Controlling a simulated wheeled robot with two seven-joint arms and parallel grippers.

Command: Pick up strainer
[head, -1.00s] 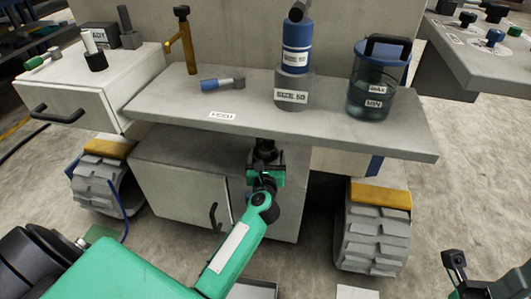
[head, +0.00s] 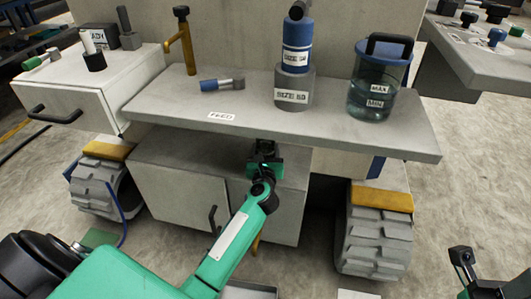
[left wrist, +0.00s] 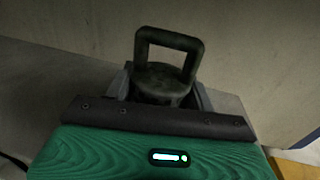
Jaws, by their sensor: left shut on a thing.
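A dark round-topped thing with a square loop handle (left wrist: 168,45), which looks like the strainer, stands between the grey fingers of my left gripper in the left wrist view. The left gripper (head: 265,150) is shut on it. In the head view the gripper is just below the front edge of the grey shelf (head: 400,145), in front of the cabinet. There the shelf edge and my arm hide most of the held thing. My right gripper (head: 460,258) is at the lower right, away from the shelf; its finger gap is unclear.
On the shelf are a blue bottle in a grey holder (head: 293,95), a lidded water jar (head: 375,95), a small blue-grey tool (head: 222,84) and a brass pipe (head: 188,50). A drawer box (head: 65,85) is at left. Treaded wheels (head: 375,240) flank the cabinet.

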